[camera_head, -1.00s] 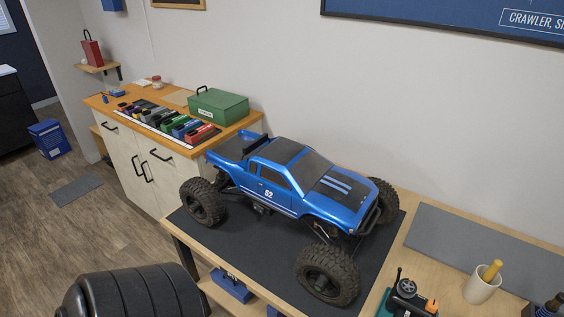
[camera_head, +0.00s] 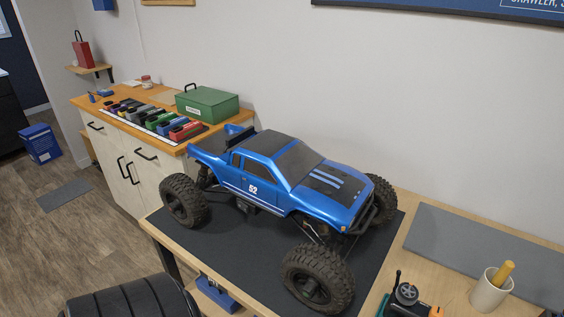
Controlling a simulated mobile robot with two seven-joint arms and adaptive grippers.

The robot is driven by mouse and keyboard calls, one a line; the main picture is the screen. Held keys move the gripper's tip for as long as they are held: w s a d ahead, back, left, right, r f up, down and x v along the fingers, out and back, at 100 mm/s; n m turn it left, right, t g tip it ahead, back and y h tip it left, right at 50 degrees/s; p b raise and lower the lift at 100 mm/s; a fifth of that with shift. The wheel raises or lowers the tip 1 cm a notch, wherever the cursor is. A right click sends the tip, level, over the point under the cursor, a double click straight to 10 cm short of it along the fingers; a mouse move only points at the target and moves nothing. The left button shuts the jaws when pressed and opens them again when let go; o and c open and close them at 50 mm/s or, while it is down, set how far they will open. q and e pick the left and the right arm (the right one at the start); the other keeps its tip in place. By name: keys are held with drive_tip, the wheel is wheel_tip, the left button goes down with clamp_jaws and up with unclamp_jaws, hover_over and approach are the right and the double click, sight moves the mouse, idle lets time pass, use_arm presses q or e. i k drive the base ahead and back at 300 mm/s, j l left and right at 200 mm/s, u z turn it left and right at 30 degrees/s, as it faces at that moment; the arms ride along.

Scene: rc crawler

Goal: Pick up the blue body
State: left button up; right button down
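The blue body (camera_head: 258,191) is a pickup-style shell with black hood and roof panels, white stripes and the number 52. It sits on the crawler chassis, above large black knobbly tyres (camera_head: 319,279). The crawler stands on a dark mat (camera_head: 222,258) on the wooden workbench, its front toward the right. Neither of my grippers shows in the head view.
A white cup (camera_head: 489,291) with a wooden handle and a black-and-green device (camera_head: 405,296) stand at the bench's right front. A grey mat (camera_head: 483,252) lies behind them. A cabinet at the left holds a green box (camera_head: 207,104) and several coloured blocks (camera_head: 160,120).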

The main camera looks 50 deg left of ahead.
sight(278, 172)
drive_tip(key=i+u, duration=0.15)
drive_tip(key=u, duration=0.3)
drive_tip(key=i+l+u, duration=0.1)
drive_tip(key=u, duration=0.35)
drive_tip(key=i, duration=0.05)
